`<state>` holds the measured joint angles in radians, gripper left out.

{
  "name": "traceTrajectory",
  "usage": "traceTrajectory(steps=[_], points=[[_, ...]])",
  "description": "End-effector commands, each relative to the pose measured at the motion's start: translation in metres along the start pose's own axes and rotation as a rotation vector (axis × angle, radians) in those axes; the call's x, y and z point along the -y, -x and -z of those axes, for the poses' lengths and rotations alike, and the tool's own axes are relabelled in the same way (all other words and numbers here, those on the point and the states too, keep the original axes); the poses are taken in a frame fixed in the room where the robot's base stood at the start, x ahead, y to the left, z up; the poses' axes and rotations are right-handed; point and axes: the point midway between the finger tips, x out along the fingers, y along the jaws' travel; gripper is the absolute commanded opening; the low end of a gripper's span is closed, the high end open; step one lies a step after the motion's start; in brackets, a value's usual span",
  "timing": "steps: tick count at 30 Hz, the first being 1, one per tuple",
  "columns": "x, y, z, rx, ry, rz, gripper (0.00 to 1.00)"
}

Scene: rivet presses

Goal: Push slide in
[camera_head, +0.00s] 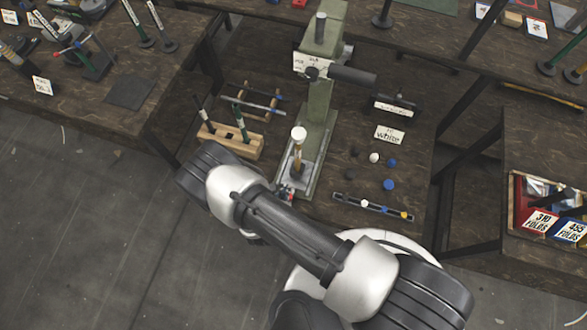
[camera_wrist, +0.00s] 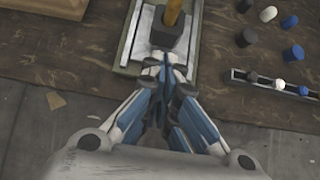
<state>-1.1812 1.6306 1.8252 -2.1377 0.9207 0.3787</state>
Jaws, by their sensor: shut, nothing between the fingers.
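The green rivet press (camera_head: 318,110) stands upright on the dark wooden bench, with a long base reaching toward me. A grey slide block (camera_head: 300,172) sits on the near part of that base. A wooden post with a white top (camera_head: 298,136) rises from it. In the wrist view the slide (camera_wrist: 168,36) is a dark block on a light plate with the yellow-brown post on it. My gripper (camera_wrist: 166,68) is shut and empty, its fingertips at the near edge of the slide. I cannot tell whether they touch. In the head view my arm hides most of the gripper.
A wooden tool block (camera_head: 230,141) stands left of the press. A narrow rail with coloured pegs (camera_head: 372,207) lies on the right, with several loose blue, white and black knobs (camera_head: 388,184) behind it. A small "white" sign (camera_head: 389,134) stands farther back.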

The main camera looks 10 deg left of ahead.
Motion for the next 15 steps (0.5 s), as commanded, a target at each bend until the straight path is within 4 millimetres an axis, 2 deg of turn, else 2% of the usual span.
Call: traceTrajectory(steps=[15], points=[[0.002,-0.083,0.001,0.000,-0.005,0.004,0.00]])
